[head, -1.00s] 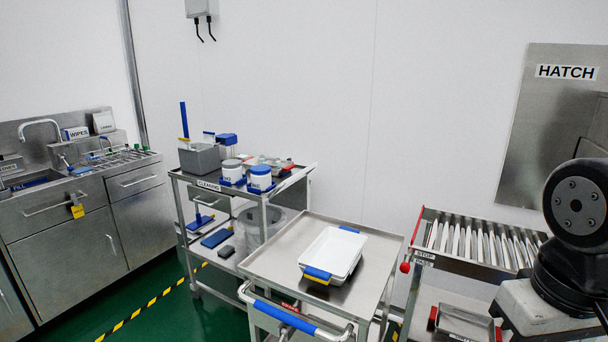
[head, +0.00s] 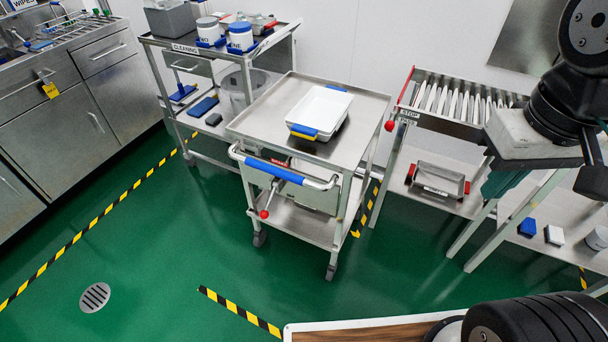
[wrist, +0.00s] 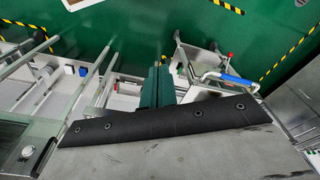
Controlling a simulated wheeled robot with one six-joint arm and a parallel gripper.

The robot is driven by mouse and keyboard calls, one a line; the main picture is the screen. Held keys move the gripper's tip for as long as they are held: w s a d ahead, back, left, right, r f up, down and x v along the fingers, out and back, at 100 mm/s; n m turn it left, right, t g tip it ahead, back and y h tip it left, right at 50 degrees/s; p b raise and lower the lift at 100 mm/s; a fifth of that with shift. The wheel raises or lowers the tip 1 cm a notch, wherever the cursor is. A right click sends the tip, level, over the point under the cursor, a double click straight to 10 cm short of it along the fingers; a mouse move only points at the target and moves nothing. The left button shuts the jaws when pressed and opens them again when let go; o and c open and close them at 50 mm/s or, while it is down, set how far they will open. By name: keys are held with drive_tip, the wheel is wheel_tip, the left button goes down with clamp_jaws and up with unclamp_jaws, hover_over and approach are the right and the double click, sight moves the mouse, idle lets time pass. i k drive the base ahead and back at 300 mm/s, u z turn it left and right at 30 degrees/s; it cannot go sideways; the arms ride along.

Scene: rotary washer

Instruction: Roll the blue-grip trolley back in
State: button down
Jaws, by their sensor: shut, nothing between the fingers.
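The blue-grip trolley (head: 262,125) is a steel cart in the middle of the head view. Its blue grip (head: 272,172) is on the bar facing me, and a red-knobbed lever (head: 264,213) hangs below it. A white tray with blue ends (head: 320,110) sits on its top. The trolley's grip also shows at the right in the wrist view (wrist: 236,79). My gripper, with teal fingers, shows in the wrist view (wrist: 158,72); it is shut and empty, apart from the grip. In the head view it is partly hidden beside the roller table (head: 500,184).
The cleaning cart (head: 220,50) stands behind and left of the trolley. The roller table (head: 470,105), with a red knob (head: 389,126), stands to the right. Yellow-black floor tape (head: 240,312) lies in front. Green floor (head: 180,240) is clear at front left, around a drain (head: 95,298).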

sight(314, 174)
drive_tip(key=u, duration=0.05)
drive_tip(key=k, duration=0.5)
drive_tip(key=z, duration=0.4)
drive_tip(key=i, duration=0.6)
drive_tip(key=u, duration=0.75)
drive_tip(key=i, duration=0.4)
drive_tip(key=u, duration=0.4)
